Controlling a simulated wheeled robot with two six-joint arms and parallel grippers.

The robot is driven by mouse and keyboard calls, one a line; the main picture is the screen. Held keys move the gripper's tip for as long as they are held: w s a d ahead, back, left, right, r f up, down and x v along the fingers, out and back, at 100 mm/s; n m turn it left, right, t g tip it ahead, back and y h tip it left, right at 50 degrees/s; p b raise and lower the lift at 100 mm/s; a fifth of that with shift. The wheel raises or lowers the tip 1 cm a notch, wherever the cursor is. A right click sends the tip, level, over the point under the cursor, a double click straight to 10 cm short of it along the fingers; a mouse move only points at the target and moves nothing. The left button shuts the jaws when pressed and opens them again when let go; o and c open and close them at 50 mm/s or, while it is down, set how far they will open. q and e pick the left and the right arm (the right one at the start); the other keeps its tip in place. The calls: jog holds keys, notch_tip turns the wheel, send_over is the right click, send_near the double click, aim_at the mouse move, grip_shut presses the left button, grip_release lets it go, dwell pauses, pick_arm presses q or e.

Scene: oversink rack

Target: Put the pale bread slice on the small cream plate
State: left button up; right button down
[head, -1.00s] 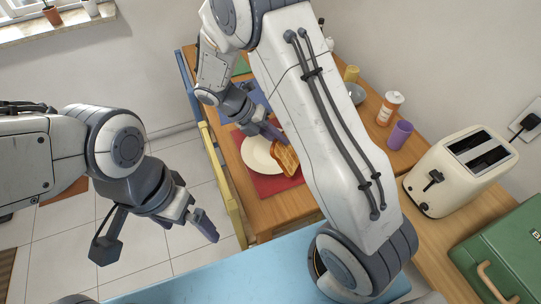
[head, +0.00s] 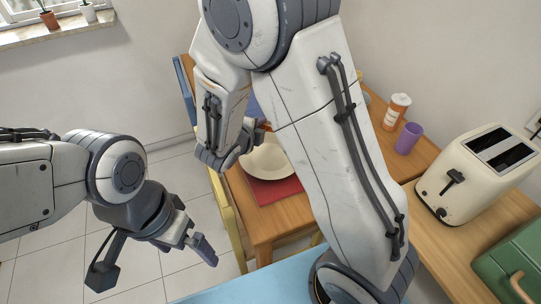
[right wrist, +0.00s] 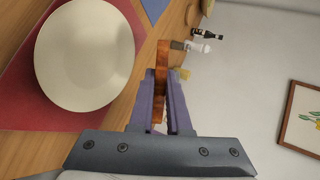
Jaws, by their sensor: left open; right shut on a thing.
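The cream plate (head: 268,160) lies empty on a red mat on the wooden table; the right wrist view shows it at upper left (right wrist: 85,55). My right gripper (head: 254,134) is shut on a bread slice (right wrist: 161,65). The slice is seen edge-on between the purple fingers, with a golden-brown edge; its faces are hidden there. In the head view only a small orange-brown bit of it shows (head: 263,125), by the plate's far side. In the wrist view it is apart from the plate. My left gripper (head: 203,247) is open and empty, over the floor.
The red mat (head: 279,190) lies under the plate. A blue surface (head: 240,279) is in front. A purple cup (head: 409,138), a bottle (head: 396,111), a toaster (head: 480,178) and a green box (head: 515,262) stand at right. A yellow chair (head: 226,225) stands at the table's left.

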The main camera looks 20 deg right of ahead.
notch_tip(320, 180, down, 8)
jog(key=b, duration=0.7)
jog(key=shift+f+b, duration=0.1)
jog(key=shift+b, duration=0.2)
jog(key=shift+f+b, duration=0.35)
jog(key=shift+f, duration=0.15)
jog(key=c, duration=1)
grip_release()
jog(key=shift+c, duration=0.2)
